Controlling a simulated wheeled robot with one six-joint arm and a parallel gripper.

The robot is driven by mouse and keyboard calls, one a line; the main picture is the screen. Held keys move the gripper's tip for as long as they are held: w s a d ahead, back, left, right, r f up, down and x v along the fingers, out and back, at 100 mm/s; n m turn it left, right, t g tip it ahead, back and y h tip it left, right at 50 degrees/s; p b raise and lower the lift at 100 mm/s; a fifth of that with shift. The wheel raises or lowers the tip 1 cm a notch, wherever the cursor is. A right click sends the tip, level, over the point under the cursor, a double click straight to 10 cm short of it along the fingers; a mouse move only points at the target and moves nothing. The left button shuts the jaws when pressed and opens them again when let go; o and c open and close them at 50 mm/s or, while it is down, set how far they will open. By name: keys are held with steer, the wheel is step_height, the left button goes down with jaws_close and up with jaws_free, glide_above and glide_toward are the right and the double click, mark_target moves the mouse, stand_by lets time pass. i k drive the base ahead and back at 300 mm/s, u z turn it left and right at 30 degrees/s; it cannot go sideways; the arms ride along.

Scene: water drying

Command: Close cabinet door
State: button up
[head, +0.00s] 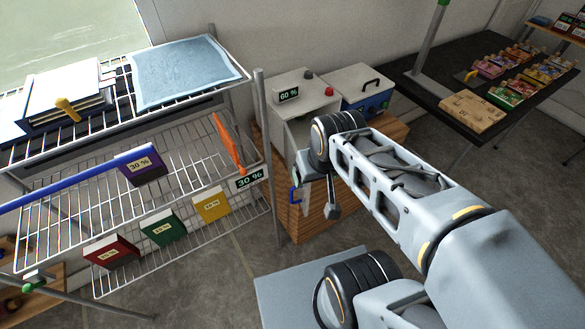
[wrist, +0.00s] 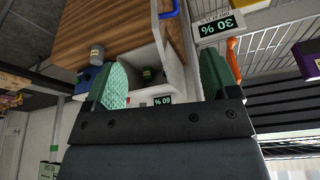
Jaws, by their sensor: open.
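The white cabinet (head: 297,90) with a 60 % display stands on a wooden base; in the wrist view it is open (wrist: 137,60), and a small dark green object (wrist: 148,74) sits inside. Its door (wrist: 173,55) stands swung out, with a blue handle (wrist: 168,9) at its outer end. In the head view the blue handle (head: 294,195) shows beside my wrist, which hides much of the door. My gripper (wrist: 164,56) is open, its green fingers spread in front of the cabinet opening. The right finger is near the door; I cannot tell whether they touch.
A wire rack (head: 200,150) with books and a 30 % display stands close on the left. A white box (head: 362,85) with a black handle is right of the cabinet. A grey cylinder (wrist: 97,54) shows in the wrist view. A dark table (head: 425,88) stands farther right.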

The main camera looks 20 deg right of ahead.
mark_target(290, 155)
steer(key=z, duration=0.05)
steer(key=k, duration=0.5)
steer(key=u, duration=1.75)
steer(key=i, duration=0.35)
